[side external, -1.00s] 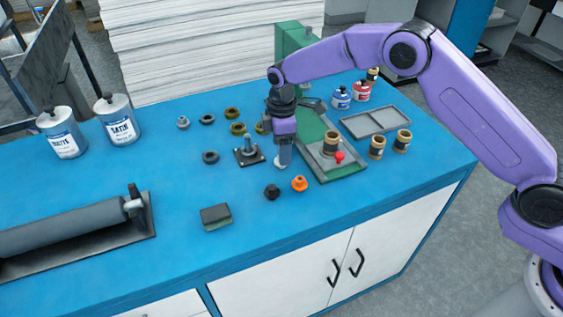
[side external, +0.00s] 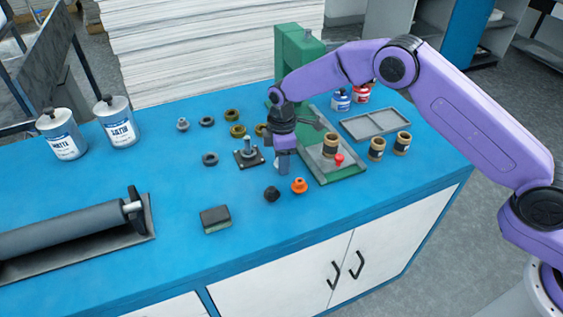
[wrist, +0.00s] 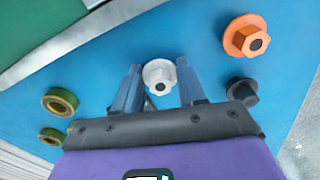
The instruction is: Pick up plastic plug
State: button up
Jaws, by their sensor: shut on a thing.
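A white plug (wrist: 159,72) with a hexagonal part and a dark centre sits between the two blue fingers of my gripper (wrist: 158,88) in the wrist view. My gripper is shut on it, low over the blue table. In the side view my gripper (side external: 283,163) points down and the white plug is hidden behind the fingers. An orange plug (side external: 299,186) stands close by and also shows in the wrist view (wrist: 246,38). A black plug (side external: 271,194) is beside it, also in the wrist view (wrist: 241,91).
A post on a square base (side external: 249,156) stands just left of my gripper. A green press (side external: 345,172) is close on the right. Several rings (side external: 209,159) lie to the left. A block (side external: 215,219) and a roller (side external: 65,229) are in front. The table between is clear.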

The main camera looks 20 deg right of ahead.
jog(key=shift+r, duration=0.1)
jog(key=shift+r, duration=0.5)
notch_tip(320, 180, up, 2)
jog(key=shift+r, duration=0.1)
jog(key=s+d+r, duration=0.7)
jog(key=s+r, duration=0.3)
jog(key=s, duration=0.2)
jog(key=w+d+r, duration=0.2)
jog(key=w+d, duration=0.4)
jog(key=w, duration=0.4)
jog(key=shift+d+f, duration=0.15)
jog(key=shift+f, duration=3.05)
jog(key=shift+f, duration=0.65)
